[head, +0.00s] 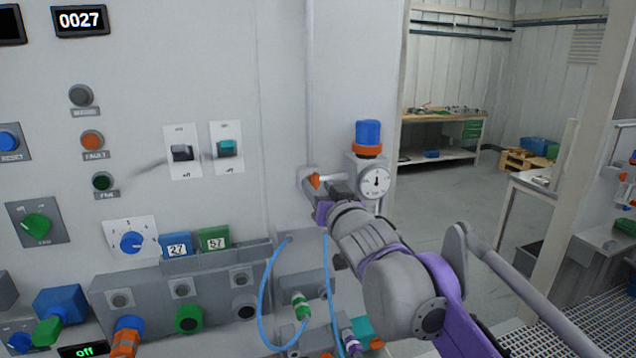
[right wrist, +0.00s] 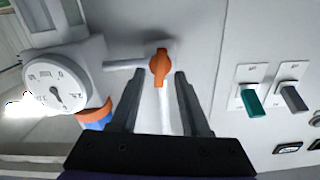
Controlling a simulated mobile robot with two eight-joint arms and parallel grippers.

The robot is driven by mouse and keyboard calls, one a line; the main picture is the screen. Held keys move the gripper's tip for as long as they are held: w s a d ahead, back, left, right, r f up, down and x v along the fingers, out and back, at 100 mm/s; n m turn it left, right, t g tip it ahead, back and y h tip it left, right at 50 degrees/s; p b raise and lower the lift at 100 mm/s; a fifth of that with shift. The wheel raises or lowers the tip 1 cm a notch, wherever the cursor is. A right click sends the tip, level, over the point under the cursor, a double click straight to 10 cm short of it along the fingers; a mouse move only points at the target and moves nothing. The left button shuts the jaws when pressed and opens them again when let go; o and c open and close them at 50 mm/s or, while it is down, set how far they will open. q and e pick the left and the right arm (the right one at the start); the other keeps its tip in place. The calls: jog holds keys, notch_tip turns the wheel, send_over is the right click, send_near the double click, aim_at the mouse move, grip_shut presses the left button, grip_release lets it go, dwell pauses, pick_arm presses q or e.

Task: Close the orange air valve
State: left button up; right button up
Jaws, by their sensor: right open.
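The orange air valve (right wrist: 161,68) is a small handle on the panel, at the end of a thin grey pipe (right wrist: 124,65) from the gauge block. In the right wrist view its long side lies across the pipe. In the head view the valve (head: 314,181) shows left of the gauge, partly hidden by my gripper. My right gripper (head: 324,192) is at the valve. In the right wrist view its open fingers (right wrist: 159,74) stand on either side of the handle, with a gap showing on both sides. My left gripper is not in view.
A round gauge (head: 376,181) and a regulator with a blue knob (head: 368,133) sit close right of the valve. Two toggle switches (head: 183,152) are to the left. Blue tubing (head: 266,300) hangs below. Open floor (head: 440,215) lies right of the panel.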

jog(key=shift+w+a, duration=0.15)
jog(key=shift+w, duration=0.35)
grip_shut()
